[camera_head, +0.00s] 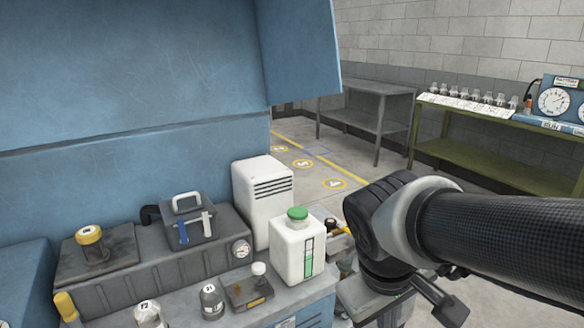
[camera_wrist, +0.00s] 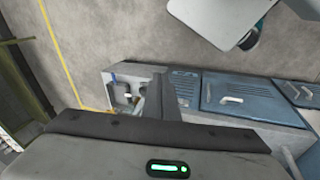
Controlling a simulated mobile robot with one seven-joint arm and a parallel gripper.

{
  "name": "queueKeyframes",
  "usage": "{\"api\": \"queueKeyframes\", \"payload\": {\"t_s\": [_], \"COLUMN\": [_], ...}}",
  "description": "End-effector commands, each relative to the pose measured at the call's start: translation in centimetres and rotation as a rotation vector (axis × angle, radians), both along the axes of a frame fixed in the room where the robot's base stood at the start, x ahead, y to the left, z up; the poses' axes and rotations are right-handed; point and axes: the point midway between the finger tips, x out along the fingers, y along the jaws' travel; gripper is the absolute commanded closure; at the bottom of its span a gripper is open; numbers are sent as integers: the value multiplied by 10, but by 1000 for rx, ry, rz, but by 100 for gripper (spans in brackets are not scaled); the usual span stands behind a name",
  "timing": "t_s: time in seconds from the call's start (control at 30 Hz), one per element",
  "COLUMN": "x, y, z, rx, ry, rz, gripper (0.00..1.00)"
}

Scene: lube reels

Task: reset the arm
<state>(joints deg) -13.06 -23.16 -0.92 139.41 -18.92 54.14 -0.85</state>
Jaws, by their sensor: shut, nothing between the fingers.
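My arm comes in from the right in the camera_head view, with a black carbon-patterned link and a dark joint beside the bench. In the camera_wrist view my gripper (camera_wrist: 158,88) is shut and empty, its dark fingers together above the wide dark palm. It hangs over the floor and a blue cabinet (camera_wrist: 240,92) seen from above. My fingertips cannot be made out clearly in the camera_head view.
A grey bench (camera_head: 150,277) holds a white jug with a green cap (camera_head: 298,248), a white vented box (camera_head: 263,200), a yellow-capped pot (camera_head: 92,246) and small bottles. A green table (camera_head: 470,136) and grey table (camera_head: 368,115) stand behind. Floor between them is clear.

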Motion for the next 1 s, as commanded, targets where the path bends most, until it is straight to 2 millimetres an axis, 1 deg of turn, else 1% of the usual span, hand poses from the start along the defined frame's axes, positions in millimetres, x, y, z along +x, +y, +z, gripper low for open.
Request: {"api": "queueKeyframes", "payload": {"t_s": [0.03,0.1,0.37,0.4,0.43,0.67,0.77,0.9,1.0], "x": [-5,-11,-26,-27,-26,-26,-26,-26,-26], "y": [-1,0,6,7,8,8,8,8,8], "z": [10,20,54,63,77,127,155,200,224], "rx": [57,127,338,362,357,351,351,350,350], "ry": [-48,-101,-284,-306,-294,-289,-289,-288,-288], "rz": [-60,-126,-315,-335,-328,-323,-322,-322,-322], "gripper": [100,100,100,100,100,100,100,100,100]}}
